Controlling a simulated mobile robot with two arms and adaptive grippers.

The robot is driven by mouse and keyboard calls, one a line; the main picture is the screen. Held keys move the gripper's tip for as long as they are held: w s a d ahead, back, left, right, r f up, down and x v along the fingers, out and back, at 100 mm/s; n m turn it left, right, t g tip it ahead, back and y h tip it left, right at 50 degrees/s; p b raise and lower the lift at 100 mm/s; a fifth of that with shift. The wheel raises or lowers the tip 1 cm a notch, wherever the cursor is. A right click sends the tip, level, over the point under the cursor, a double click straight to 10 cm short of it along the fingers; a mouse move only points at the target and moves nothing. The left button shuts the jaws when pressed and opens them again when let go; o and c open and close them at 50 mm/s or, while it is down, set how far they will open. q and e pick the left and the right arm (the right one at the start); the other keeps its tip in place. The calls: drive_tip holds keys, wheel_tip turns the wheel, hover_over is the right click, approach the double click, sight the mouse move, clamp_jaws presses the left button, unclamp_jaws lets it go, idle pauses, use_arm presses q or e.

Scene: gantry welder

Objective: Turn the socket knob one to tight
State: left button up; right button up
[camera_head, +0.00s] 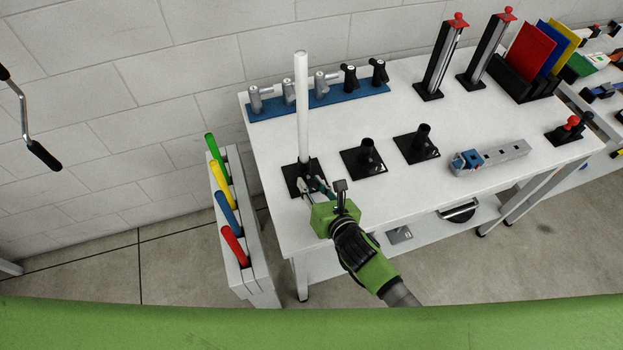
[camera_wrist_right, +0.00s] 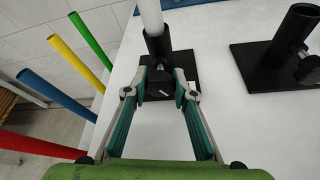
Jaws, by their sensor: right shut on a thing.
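The first socket, a black tube on a square black base (camera_head: 291,178), stands at the left front of the white table, with a white pole (camera_head: 302,95) upright in it. In the right wrist view the socket (camera_wrist_right: 159,45) holds the pole's lower end (camera_wrist_right: 151,15). Its black knob (camera_wrist_right: 159,84) sticks out towards me, with a small pale pin beside it. My right gripper (camera_head: 314,188) reaches the socket from the front. In the right wrist view its fingertips (camera_wrist_right: 169,85) are shut on the knob, one on each side. My left gripper is not in view.
Two empty black sockets (camera_head: 364,158) (camera_head: 417,145) stand to the right. A blue rack (camera_head: 342,98) with several fittings lies behind. A blue-and-grey part (camera_head: 492,157) lies right. A white stand (camera_head: 259,260) with coloured tubes is left of the table.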

drive_tip(key=shift+m+y, duration=0.6)
drive_tip(key=shift+m, duration=0.3)
drive_tip(key=shift+f+m+y, duration=0.1)
drive_tip(key=shift+m+y, duration=0.5)
drive_tip(key=shift+m, duration=0.2)
drive_tip(key=o, duration=0.8)
drive_tip(key=shift+o, duration=0.2)
drive_tip(key=shift+s, duration=0.1)
drive_tip(key=v, duration=1.1)
drive_tip(key=shift+d, duration=0.15)
drive_tip(key=shift+s+d+r, duration=0.2)
drive_tip(key=shift+s+r, duration=0.05)
drive_tip(key=shift+s, duration=0.05)
